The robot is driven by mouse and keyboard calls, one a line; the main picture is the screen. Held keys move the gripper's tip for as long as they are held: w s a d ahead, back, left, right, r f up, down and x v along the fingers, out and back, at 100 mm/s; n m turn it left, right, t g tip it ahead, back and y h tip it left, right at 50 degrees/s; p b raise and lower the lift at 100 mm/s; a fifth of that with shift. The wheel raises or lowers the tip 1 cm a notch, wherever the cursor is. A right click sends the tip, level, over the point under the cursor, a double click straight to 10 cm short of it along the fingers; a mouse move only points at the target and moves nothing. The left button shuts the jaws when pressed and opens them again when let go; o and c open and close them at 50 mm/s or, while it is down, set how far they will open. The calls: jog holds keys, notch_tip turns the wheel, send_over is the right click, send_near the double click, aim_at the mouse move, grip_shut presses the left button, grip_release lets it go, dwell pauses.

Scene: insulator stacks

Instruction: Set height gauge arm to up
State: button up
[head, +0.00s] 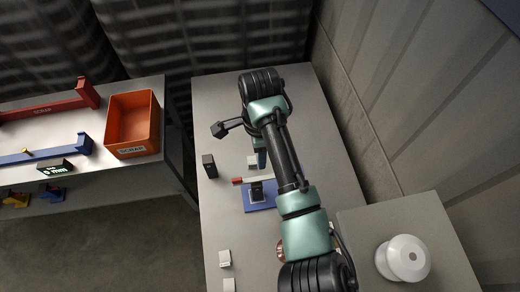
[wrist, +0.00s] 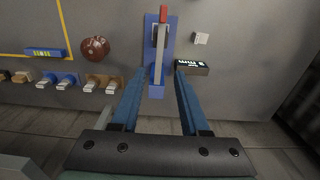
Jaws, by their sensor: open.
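The height gauge has a blue base plate (head: 262,203) on the bench, with a pale arm that ends in a red tip (head: 238,181). In the wrist view the pale gauge arm (wrist: 158,62) runs along the blue plate, its red tip (wrist: 163,14) at the top. I cannot tell clearly whether the arm is up or down. My gripper (wrist: 158,70) is open, one finger on each side of the gauge arm's near end, with gaps on both sides. In the head view my arm hides part of the gauge and most of the gripper.
A black block with a display (wrist: 192,67) sits close to the right finger. A small white block (wrist: 200,38) and a dark red round thing (wrist: 95,48) are nearby. A dark block (head: 209,165) stands left of the gauge.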

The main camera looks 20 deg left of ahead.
grip_shut()
jog(key=c, duration=0.7)
grip_release()
dwell(0.3)
jog(key=o, duration=0.7)
jog(key=shift+r, duration=0.1)
notch_tip(320, 180, up, 13)
jog(key=p, duration=0.2)
jog(key=shift+c, duration=0.2)
